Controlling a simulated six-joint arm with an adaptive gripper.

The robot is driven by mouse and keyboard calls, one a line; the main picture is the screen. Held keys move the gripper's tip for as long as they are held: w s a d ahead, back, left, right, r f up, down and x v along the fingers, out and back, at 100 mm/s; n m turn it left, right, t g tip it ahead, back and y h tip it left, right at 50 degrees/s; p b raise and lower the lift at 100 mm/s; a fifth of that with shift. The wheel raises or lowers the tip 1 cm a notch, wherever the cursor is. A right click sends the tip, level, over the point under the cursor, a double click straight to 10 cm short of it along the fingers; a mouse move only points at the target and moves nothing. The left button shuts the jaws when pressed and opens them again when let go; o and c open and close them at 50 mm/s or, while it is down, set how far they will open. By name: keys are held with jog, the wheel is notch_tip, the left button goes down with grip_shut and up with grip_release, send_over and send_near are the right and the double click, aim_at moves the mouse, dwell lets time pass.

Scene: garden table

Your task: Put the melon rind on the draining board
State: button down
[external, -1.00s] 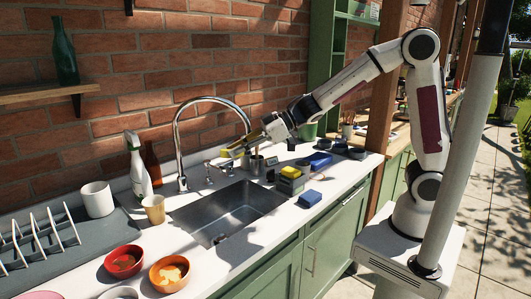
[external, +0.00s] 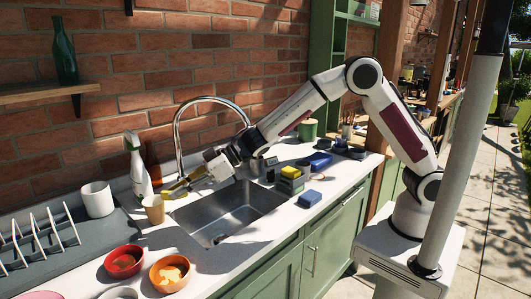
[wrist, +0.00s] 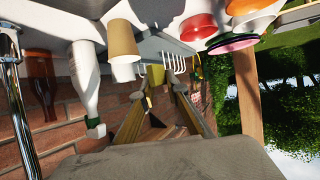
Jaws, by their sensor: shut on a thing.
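My gripper (external: 170,191) is over the left end of the sink, close to the paper cup, and points left. In the wrist view its fingers (wrist: 160,93) are closed on a small yellowish piece (wrist: 150,101), which I take for the melon rind. The draining board (external: 108,232) is the dark grey slab left of the sink. It bears a white wire rack (external: 42,240) and a white mug (external: 97,199). My gripper is to the right of the board, apart from it.
A tan cup (external: 154,209) and a white spray bottle (external: 138,170) stand between sink and board. Red (external: 124,261) and orange (external: 170,274) bowls sit at the front. The tap (external: 180,130) arches behind the sink (external: 230,212). Sponges (external: 291,178) lie to the right.

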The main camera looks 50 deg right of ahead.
jog(key=g, duration=0.1)
send_over(174, 239)
jog(key=shift+n, duration=0.3)
notch_tip(174, 239, down, 4)
jog(key=shift+s, duration=0.15)
jog(key=shift+f, duration=0.25)
jog(key=shift+f, duration=3.1)
jog(key=shift+f, duration=0.65)
jog(key=c, duration=1.9)
grip_release()
jog(key=v, duration=1.2)
jog(key=shift+d+f, duration=0.1)
jog(key=shift+f, duration=0.05)
